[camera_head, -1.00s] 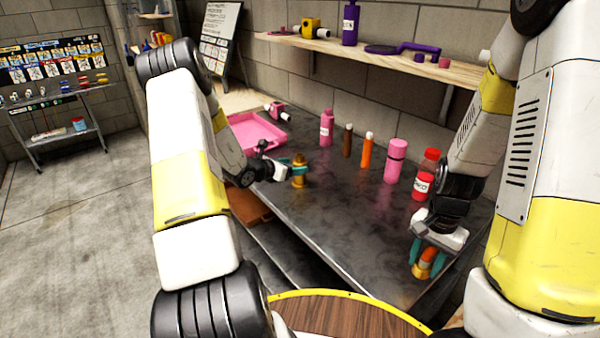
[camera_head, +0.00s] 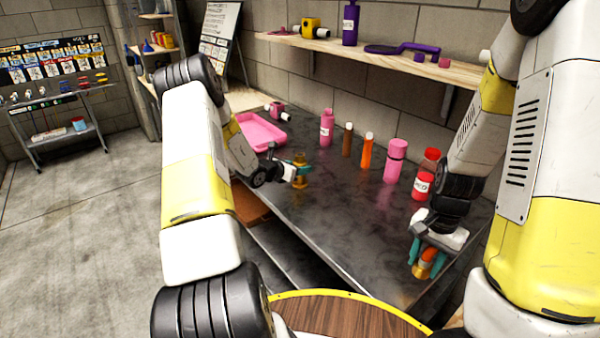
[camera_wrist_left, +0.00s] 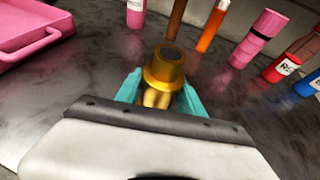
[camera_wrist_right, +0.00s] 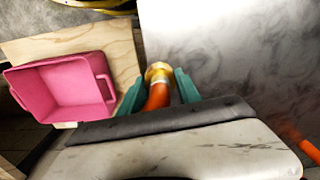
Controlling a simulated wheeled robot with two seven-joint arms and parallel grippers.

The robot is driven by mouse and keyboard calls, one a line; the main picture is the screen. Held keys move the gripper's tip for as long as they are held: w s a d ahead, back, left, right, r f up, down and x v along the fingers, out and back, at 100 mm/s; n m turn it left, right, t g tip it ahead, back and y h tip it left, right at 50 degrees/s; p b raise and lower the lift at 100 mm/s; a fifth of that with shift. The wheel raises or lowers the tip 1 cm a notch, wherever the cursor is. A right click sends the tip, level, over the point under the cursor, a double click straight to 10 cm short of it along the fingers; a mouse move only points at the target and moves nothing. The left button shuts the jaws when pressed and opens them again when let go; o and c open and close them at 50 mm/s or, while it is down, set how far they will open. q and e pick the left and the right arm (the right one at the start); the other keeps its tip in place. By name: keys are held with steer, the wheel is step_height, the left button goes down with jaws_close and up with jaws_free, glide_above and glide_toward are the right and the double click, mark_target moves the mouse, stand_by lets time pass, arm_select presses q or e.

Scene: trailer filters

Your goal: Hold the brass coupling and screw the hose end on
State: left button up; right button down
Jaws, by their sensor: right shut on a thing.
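The brass coupling (camera_head: 300,179) stands upright on the dark bench top. It also shows in the left wrist view (camera_wrist_left: 165,72), with its round open end up. My left gripper (camera_head: 298,166) is around it, with one teal finger on each side; a gap to the fingers is hard to make out. My right gripper (camera_head: 427,258) is shut on the orange hose end (camera_head: 426,265) near the bench's front right. In the right wrist view the orange hose (camera_wrist_right: 158,95) ends in a brass fitting (camera_wrist_right: 158,72) between the teal fingers.
A pink tray (camera_head: 262,132) lies beyond my left gripper. A pink bottle (camera_head: 326,128), brown and orange tubes (camera_head: 366,150), a pink flask (camera_head: 395,160) and a red bottle (camera_head: 424,175) stand along the wall. A wooden shelf (camera_head: 440,68) hangs above. The bench middle is clear.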

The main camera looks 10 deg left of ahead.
mark_target(297, 158)
arm_select(q)
jaws_close()
steer(key=shift+r, duration=0.15)
steer(key=shift+r, duration=0.3)
steer(key=r, duration=0.3)
steer(key=shift+s+a, duration=0.15)
steer(key=shift+s, duration=0.1)
steer(key=s+a, duration=0.2)
steer(key=s, duration=0.5)
steer(key=s+a+r, duration=0.1)
steer(key=s+a, duration=0.2)
steer(key=s, duration=0.4)
steer(key=shift+s, duration=0.35)
steer(key=shift+r, duration=0.1)
steer(key=o, duration=0.5)
jaws_free()
jaws_close()
